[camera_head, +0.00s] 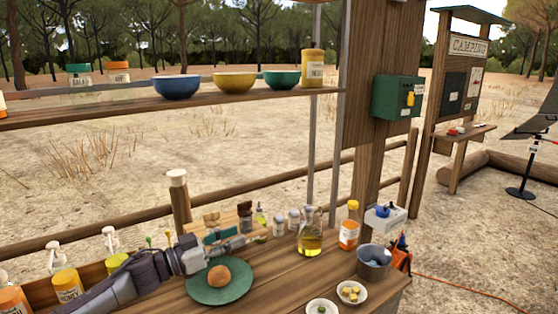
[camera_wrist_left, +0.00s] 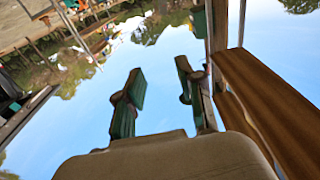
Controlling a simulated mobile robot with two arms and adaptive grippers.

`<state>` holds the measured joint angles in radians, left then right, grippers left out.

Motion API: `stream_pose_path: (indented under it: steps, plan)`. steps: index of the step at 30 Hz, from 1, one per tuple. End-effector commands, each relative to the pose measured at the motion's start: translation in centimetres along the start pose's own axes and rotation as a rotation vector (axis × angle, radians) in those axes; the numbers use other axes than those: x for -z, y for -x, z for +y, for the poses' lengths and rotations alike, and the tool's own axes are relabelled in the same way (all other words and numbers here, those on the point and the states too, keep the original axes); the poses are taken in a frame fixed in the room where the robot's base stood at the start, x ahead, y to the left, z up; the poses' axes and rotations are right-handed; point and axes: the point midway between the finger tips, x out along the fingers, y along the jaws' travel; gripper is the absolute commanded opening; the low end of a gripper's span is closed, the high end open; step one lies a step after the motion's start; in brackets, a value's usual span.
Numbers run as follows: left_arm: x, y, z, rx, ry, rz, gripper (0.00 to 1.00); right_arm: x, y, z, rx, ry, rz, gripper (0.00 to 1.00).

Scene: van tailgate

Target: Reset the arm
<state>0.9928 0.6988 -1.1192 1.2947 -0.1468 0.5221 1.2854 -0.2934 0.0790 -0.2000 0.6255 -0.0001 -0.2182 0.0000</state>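My left arm comes in low from the left in the head view and reaches over the back of the wooden counter. Its gripper (camera_head: 238,238) is above and behind the green plate with a round orange-brown item. In the left wrist view the two green-faced fingers of my left gripper (camera_wrist_left: 160,72) stand apart with only sky between them, so it is open and empty. My right arm and gripper are not in view.
A green plate (camera_head: 238,289) with a round bun-like item (camera_head: 219,276) lies close below the arm. An oil bottle (camera_head: 310,239), an orange-labelled bottle (camera_head: 349,228), small jars and a grey metal pot (camera_head: 373,262) stand to the right. A shelf (camera_head: 150,106) with bowls runs above.

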Motion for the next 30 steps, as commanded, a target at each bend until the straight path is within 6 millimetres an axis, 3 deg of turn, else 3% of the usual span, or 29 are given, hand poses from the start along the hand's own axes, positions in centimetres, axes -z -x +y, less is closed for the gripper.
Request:
stream_pose_path:
  steps: [6,11,14,17,21,24,30]
  plan:
    - [-5.0,-2.3,4.9,0.158,0.036,0.010,0.38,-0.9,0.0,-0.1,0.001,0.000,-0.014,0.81]
    - [-9.5,-1.3,9.2,0.378,0.095,-0.070,0.38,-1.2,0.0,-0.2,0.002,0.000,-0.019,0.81]
    - [-12.6,1.5,11.4,0.523,0.143,-0.190,0.38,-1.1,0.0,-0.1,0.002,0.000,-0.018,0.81]
    - [-15.8,5.8,13.9,0.648,0.200,-0.357,0.38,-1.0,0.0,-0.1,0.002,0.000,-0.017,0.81]
    - [-19.7,13.7,18.0,0.764,0.285,-0.637,0.38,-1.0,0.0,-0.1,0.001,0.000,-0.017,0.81]
    - [-21.2,18.2,20.5,0.796,0.327,-0.794,0.38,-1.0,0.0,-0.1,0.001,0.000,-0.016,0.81]
    - [-22.5,24.3,24.6,0.805,0.391,-1.006,0.38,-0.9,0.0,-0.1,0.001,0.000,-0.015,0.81]
